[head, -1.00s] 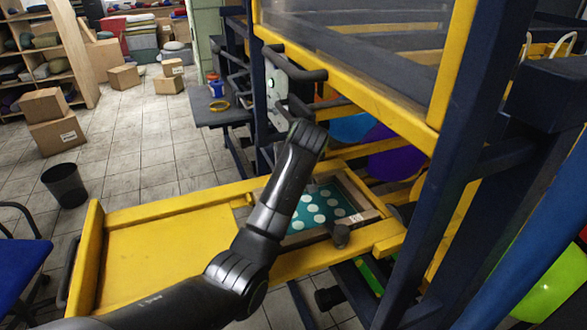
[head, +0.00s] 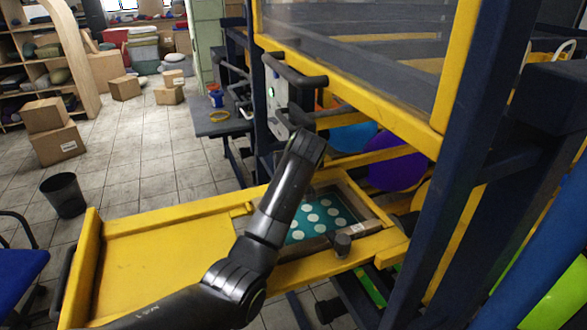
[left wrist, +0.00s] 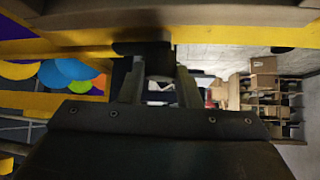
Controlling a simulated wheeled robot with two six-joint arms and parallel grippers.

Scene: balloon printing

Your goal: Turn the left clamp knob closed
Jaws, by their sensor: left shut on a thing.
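A dark clamp knob (left wrist: 143,48) shows at the fingertips in the left wrist view, below a yellow beam and wooden frame edge. My left gripper (left wrist: 158,66) is shut on this knob; its turn angle cannot be told. In the head view my left arm covers the gripper and this knob. Another dark clamp knob (head: 342,244) stands free at the near right of the printing frame. The frame holds a teal sheet with white dots (head: 318,218), partly behind my arm. My right gripper is not in view.
The yellow tray (head: 165,262) extends left from the machine. A dark blue post (head: 455,190) and a yellow-edged clear guard (head: 360,85) stand close on the right and above. Blue and purple balloons (head: 395,170) lie behind. A black bin (head: 63,194) stands on the floor at left.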

